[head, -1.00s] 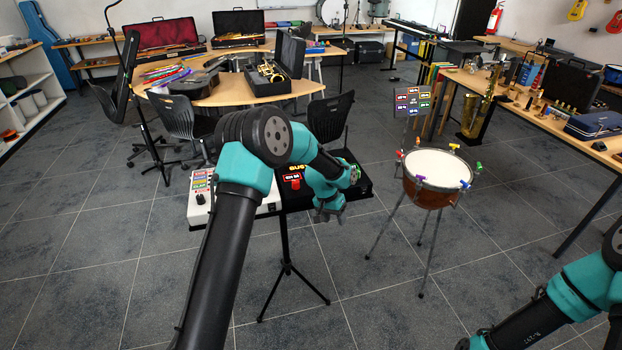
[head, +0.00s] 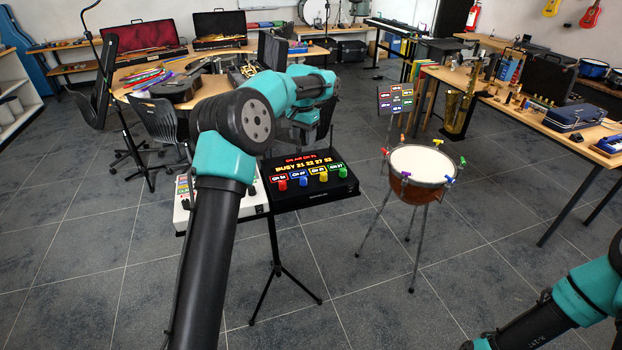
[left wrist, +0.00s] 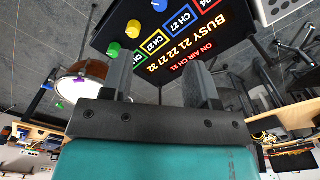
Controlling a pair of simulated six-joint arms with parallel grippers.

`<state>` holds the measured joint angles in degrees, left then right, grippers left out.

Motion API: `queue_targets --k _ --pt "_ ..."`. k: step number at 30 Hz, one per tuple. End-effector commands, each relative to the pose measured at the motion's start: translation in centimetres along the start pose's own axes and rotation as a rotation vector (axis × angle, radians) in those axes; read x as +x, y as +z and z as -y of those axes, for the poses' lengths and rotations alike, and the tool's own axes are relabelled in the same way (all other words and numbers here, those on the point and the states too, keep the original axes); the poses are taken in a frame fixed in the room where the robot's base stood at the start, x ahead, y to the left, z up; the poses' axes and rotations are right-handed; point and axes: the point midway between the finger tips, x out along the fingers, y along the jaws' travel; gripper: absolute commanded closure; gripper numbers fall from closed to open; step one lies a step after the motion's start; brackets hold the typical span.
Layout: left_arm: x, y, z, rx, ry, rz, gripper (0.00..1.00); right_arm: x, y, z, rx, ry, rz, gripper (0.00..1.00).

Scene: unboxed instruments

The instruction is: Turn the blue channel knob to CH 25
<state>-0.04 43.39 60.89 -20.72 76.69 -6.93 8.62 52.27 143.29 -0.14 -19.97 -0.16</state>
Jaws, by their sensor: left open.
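The black box (head: 325,193) sits on a stand and has a row of red, blue, yellow and green knobs. The blue knob (head: 303,181) is second from the left; it is also at the top edge of the left wrist view (left wrist: 160,5). The lit sign (left wrist: 188,52) reads BUSY 21 22 27 32, with ON AIR CH 31. My left gripper (left wrist: 160,82) is open and empty, near the box's back edge and apart from the knobs. Its fingers are hard to make out in the head view. My right gripper is out of view.
A white panel (head: 254,200) stands against the box's left side, partly behind my left arm. A kettledrum (head: 422,165) with colored tuning handles stands to the right, with a small sign (head: 396,98) behind it. Open floor lies in front.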

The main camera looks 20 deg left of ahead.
Motion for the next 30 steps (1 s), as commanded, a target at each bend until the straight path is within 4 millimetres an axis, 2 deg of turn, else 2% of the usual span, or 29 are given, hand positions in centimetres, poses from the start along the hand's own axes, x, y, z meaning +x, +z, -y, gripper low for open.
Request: queue_targets --k 8,14,20,30 --pt "0.1 0.0 -0.1 0.001 0.001 0.0 0.46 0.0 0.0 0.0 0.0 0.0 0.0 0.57" --pt "1.2 0.0 0.0 0.0 0.001 0.0 0.46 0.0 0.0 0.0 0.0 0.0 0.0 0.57" --pt "4.0 0.0 -0.1 0.001 0.001 0.002 0.46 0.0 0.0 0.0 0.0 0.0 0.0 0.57" --pt "9.8 0.0 -0.1 0.0 0.002 0.002 0.46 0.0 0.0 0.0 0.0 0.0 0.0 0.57"
